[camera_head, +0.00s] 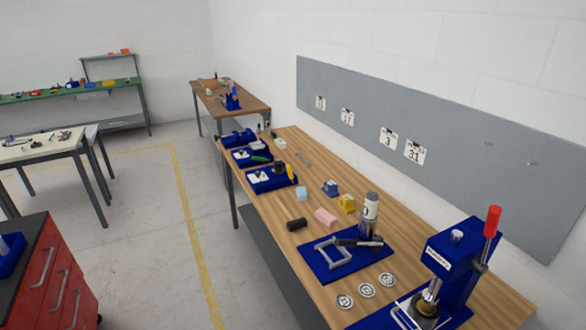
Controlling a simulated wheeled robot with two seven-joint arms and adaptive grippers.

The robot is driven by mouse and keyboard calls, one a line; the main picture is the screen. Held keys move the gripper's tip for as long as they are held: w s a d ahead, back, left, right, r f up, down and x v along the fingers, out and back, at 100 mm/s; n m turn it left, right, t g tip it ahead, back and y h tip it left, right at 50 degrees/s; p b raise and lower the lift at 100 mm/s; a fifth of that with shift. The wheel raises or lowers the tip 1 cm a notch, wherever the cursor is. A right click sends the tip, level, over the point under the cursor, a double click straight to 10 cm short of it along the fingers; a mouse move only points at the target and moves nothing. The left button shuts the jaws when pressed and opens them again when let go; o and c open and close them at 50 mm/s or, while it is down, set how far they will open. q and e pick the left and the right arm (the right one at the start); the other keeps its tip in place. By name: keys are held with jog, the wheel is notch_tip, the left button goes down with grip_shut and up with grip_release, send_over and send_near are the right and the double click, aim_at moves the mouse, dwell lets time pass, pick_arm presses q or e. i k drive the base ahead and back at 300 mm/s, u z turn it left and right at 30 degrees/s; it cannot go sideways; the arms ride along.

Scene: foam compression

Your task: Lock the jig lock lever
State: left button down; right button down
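A blue press-like fixture (450,262) with a white label stands at the near right end of the wooden table. A lever with a red grip (492,221) stands roughly upright on its right side. A round metal and brass part (427,302) sits low at the fixture's front. A grey bar-like handle (402,318) shows beside it, partly cut by the bottom edge. I cannot tell for sure which of these is the jig lock lever, or whether it is locked. Neither of my grippers is in view.
A blue mat (318,268) holds a grey metal frame (332,252) and dark tools. Several round discs (366,290) lie beside it. A cylinder (370,207), foam blocks (326,217) and blue trays (268,180) stand farther back. A grey board (450,125) hangs behind. A red cabinet (60,275) stands left.

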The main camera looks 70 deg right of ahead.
aim_at(288, 166)
jog(key=z, duration=0.5)
jog(key=i, duration=1.35)
jog(key=z, duration=1.35)
jog(key=i, duration=1.1)
jog(key=z, duration=1.55)
jog(key=i, duration=0.35)
jog(key=z, duration=0.3)
